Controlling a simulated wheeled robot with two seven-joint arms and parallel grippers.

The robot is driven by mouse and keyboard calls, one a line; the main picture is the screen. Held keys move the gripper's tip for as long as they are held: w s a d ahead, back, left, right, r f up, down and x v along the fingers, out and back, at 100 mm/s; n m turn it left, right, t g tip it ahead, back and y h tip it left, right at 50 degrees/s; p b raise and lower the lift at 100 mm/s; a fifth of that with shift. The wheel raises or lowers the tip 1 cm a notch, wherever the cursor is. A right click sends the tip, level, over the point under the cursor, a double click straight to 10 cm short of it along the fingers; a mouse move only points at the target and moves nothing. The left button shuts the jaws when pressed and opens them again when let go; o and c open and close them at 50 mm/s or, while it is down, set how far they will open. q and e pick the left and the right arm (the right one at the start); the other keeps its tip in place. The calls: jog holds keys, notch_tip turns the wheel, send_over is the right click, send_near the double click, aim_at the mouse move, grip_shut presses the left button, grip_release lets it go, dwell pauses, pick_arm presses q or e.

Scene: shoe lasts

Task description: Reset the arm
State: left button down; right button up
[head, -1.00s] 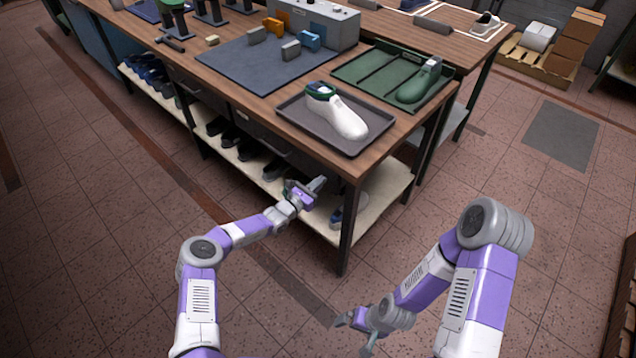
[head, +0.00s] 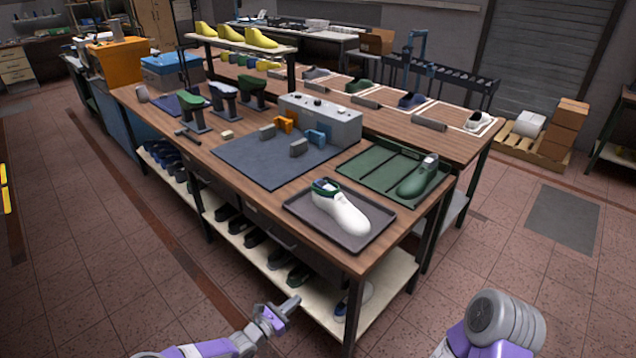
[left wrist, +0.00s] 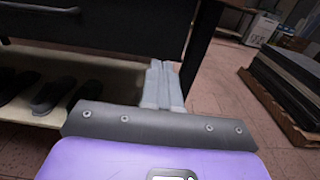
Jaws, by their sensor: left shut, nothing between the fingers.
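My left gripper (head: 286,307) is at the bottom of the head view, in front of the workbench's lower shelf. Its fingers are together and hold nothing; the shut fingers also show in the left wrist view (left wrist: 162,88), with the bench drawer and shelf beyond. My right arm (head: 497,325) shows only in part at the bottom right of the head view, and its gripper is out of the frame. A white shoe last with a green and blue collar (head: 342,212) lies on a dark grey tray (head: 300,211) at the near corner of the bench.
A green tray (head: 372,172) holding a green last (head: 417,178) lies behind the grey one. The bench's near leg (head: 354,316) and lower shelf (head: 262,260), with dark shoes on it, stand close to my left gripper.

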pick_arm(q)
jog(key=s+d+f+m+g, duration=0.2)
jog(key=s+d+m+g, duration=0.3)
jog(key=s, duration=0.3)
jog(key=s+d+f+m+g, duration=0.3)
jog(key=s+d+m+g, duration=0.25)
jog(key=s, duration=0.25)
jog(key=s+a+m+g+y, duration=0.1)
jog(key=s+a+m+y, duration=0.2)
jog(key=s+a+m, duration=0.2)
jog(key=s+a+m+g+y, duration=0.1)
jog(key=s+a+m+y, duration=0.3)
jog(key=s+m, duration=0.5)
jog(key=s, duration=0.4)
jog(key=shift+s+a+r+m+y, duration=0.15)
jog(key=shift+a+r+m+y, duration=0.1)
jog(key=shift+a+m+y, duration=0.1)
